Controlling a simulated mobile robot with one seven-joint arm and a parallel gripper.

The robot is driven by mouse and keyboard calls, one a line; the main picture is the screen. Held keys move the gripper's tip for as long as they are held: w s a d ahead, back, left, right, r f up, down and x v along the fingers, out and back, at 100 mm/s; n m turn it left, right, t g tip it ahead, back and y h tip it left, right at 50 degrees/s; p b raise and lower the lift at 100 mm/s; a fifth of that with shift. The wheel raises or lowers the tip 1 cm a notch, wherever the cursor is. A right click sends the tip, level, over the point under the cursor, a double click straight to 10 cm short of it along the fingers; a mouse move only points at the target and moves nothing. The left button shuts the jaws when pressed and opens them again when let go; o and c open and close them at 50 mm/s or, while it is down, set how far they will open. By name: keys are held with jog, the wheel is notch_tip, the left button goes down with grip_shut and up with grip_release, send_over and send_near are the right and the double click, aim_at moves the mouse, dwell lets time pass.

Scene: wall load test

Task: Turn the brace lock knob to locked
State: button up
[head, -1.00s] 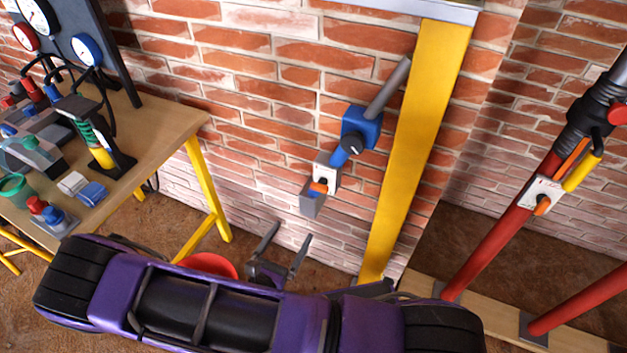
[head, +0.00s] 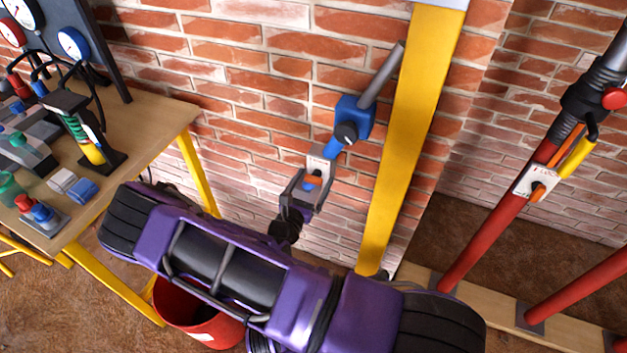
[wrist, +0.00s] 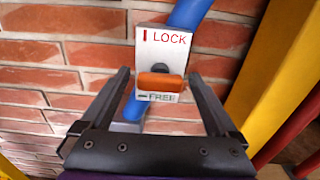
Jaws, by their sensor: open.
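An orange knob (wrist: 161,84) sits on a white plate (wrist: 163,45) marked LOCK with a red upright line and FREE with a level line. The knob lies level, in line with the FREE mark. In the head view the knob (head: 313,180) and plate are on a blue fitting (head: 353,118) by the brick wall. My gripper (head: 308,188) is open, with one finger on each side of the knob. In the wrist view the fingers (wrist: 159,77) show gaps to the knob on both sides. I cannot tell how deep the fingertips reach.
A yellow post (head: 408,140) stands just right of the fitting. Red braces (head: 490,235) stand further right, one with its own plate and orange knob (head: 538,188). A workbench (head: 160,125) with gauges and parts is at left, a red bucket (head: 190,312) below.

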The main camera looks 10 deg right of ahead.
jog(key=shift+w+d, duration=0.2)
jog(key=shift+w, duration=0.05)
jog(key=c, duration=1.4)
